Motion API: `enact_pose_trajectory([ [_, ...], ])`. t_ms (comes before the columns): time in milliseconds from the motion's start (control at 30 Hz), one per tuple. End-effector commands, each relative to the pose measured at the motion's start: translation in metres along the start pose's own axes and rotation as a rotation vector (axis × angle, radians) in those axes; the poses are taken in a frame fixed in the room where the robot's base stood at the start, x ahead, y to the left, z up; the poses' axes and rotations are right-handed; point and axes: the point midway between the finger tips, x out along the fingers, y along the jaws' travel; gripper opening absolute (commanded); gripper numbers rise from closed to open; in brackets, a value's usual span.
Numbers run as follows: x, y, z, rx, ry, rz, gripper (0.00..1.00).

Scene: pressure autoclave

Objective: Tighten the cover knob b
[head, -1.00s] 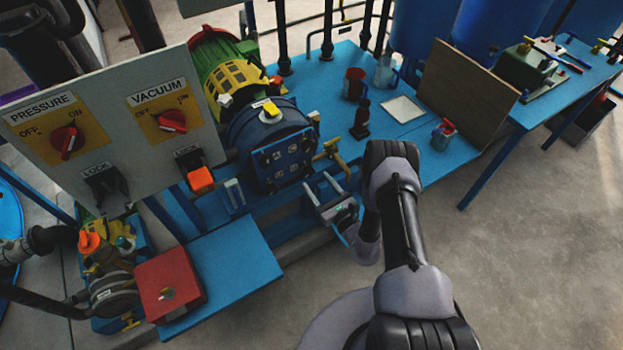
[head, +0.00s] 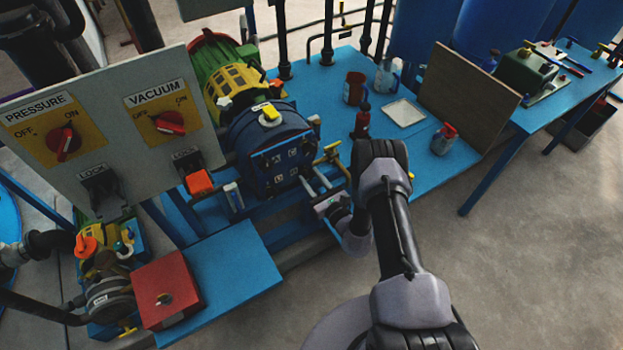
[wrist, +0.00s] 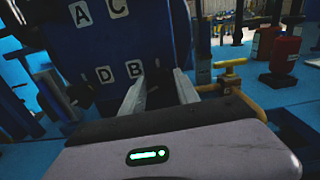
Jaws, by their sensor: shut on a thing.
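The dark blue cover (head: 282,165) with white letter labels is on the front of the pressure vessel (head: 262,125). In the wrist view the cover (wrist: 120,45) fills the upper left, with labels A, C, D and B (wrist: 134,69). My gripper (wrist: 160,76) is just below and right of label B, its two pale fingers pointing at the cover. It is shut on a dark piece between the fingers, which I take for cover knob b (wrist: 158,92); its shape is hard to make out. In the head view my gripper (head: 318,190) is at the cover's lower right, and the knob cannot be made out.
A yellow valve handle (wrist: 229,72) and pipe stand close right of my gripper. A red bottle (head: 362,120), a red-topped container (head: 443,138) and a white tray (head: 404,112) are on the blue table (head: 335,75). The control panel (head: 110,125) stands left. Floor is clear at lower right.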

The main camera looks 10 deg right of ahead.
Motion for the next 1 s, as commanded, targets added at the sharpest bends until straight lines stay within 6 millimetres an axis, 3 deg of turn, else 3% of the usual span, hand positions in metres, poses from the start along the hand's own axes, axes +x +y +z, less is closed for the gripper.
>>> enact_pose_trajectory([
  [367, -0.0005, 0.0001, -0.0023, 0.152, 0.002, 0.0, 0.0],
  [1000, -0.0006, -0.0009, -0.003, 0.749, 0.003, 0.0, 0.0],
])
